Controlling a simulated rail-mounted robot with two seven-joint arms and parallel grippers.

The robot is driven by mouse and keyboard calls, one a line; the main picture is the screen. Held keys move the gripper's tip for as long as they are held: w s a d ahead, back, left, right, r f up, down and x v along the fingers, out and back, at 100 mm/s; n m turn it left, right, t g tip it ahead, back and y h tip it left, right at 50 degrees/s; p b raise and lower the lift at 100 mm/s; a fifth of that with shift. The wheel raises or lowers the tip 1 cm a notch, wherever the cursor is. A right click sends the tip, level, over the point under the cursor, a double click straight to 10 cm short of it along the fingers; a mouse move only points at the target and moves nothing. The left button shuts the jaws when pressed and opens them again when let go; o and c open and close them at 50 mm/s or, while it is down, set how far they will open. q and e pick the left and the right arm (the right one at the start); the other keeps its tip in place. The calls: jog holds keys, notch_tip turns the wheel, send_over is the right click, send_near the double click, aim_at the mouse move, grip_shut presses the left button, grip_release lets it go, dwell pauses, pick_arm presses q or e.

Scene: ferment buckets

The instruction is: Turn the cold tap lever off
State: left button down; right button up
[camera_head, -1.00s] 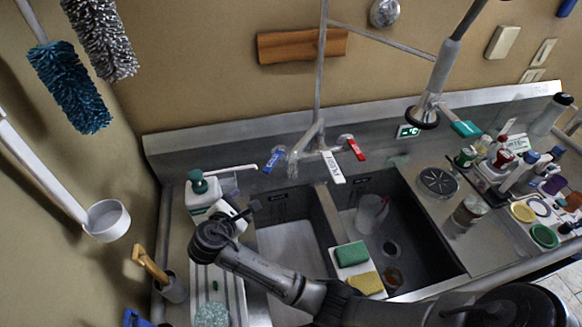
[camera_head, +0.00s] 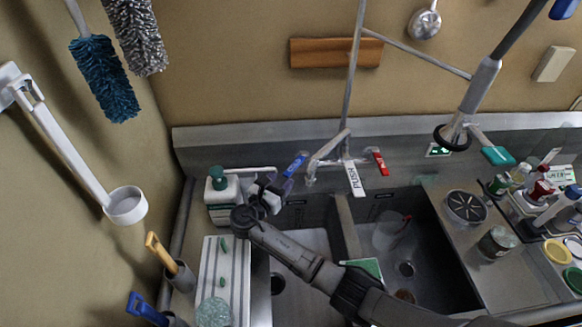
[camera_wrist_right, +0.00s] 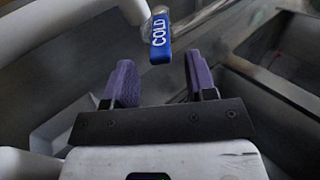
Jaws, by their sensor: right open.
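The cold tap lever (camera_head: 295,165) is blue and sits at the left side of the tap (camera_head: 328,155) on the sink's back wall. In the right wrist view the blue lever (camera_wrist_right: 160,38) reads "COLD" and points toward my gripper. My right gripper (camera_head: 275,187) is just below and left of the lever. In the wrist view its two purple fingers (camera_wrist_right: 161,78) are spread, with nothing between them. The lever lies beyond the fingertips, roughly centred across the gap, and looks apart from them. My left gripper is not in view.
A red lever (camera_head: 380,162) and a white "PUSH" lever (camera_head: 354,178) are to the right. A soap bottle (camera_head: 222,196) with a green top stands close left of my gripper. The sink (camera_head: 440,250) lies below, partly hidden by my arm. A hanging sprayer (camera_head: 468,110) is farther right.

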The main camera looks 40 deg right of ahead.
aim_at(290, 169)
jog(key=shift+p+x, duration=0.45)
jog(key=shift+x, duration=2.55)
jog(key=shift+c, duration=0.4)
grip_shut()
